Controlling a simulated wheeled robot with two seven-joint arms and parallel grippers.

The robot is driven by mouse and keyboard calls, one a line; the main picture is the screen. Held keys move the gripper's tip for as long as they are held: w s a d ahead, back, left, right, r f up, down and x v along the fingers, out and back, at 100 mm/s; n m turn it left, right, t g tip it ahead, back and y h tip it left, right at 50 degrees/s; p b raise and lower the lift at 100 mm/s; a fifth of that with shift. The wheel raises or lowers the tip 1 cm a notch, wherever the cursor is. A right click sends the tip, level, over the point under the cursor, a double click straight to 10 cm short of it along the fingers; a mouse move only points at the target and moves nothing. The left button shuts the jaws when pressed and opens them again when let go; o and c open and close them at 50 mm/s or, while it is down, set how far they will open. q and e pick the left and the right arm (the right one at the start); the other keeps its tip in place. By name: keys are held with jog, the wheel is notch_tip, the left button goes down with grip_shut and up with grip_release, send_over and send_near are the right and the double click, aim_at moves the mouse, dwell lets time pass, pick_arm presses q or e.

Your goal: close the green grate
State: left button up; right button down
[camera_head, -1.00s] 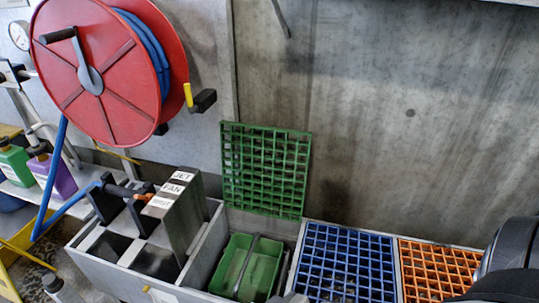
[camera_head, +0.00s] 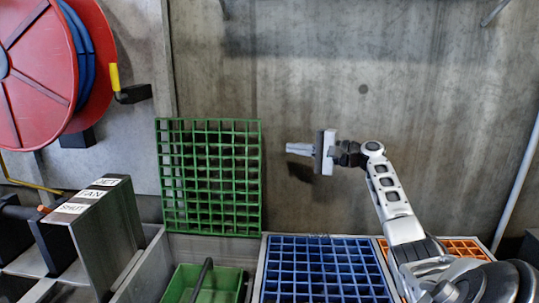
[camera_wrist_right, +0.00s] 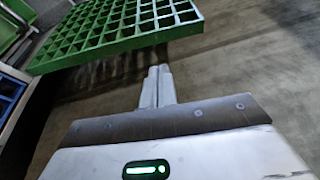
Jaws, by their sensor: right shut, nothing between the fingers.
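The green grate (camera_head: 210,177) stands upright on its rear edge, open against the concrete wall, in the head view. Below it is an open compartment holding a green bin (camera_head: 205,284) with a dark handle. My right gripper (camera_head: 290,149) is in front of the wall, to the right of the grate and apart from it, fingers pointing left. In the wrist view the right gripper (camera_wrist_right: 158,72) is shut and empty, and the grate (camera_wrist_right: 115,28) lies beyond its fingertips, toward the upper left. My left gripper is not in view.
A blue grate (camera_head: 325,272) and an orange grate (camera_head: 450,247) lie flat right of the bin's compartment. A labelled lever box (camera_head: 100,225) stands at the left, below a red hose reel (camera_head: 45,65).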

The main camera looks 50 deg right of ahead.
jog(key=b+x, duration=0.1)
jog(key=x, duration=0.7)
jog(key=shift+f, duration=0.2)
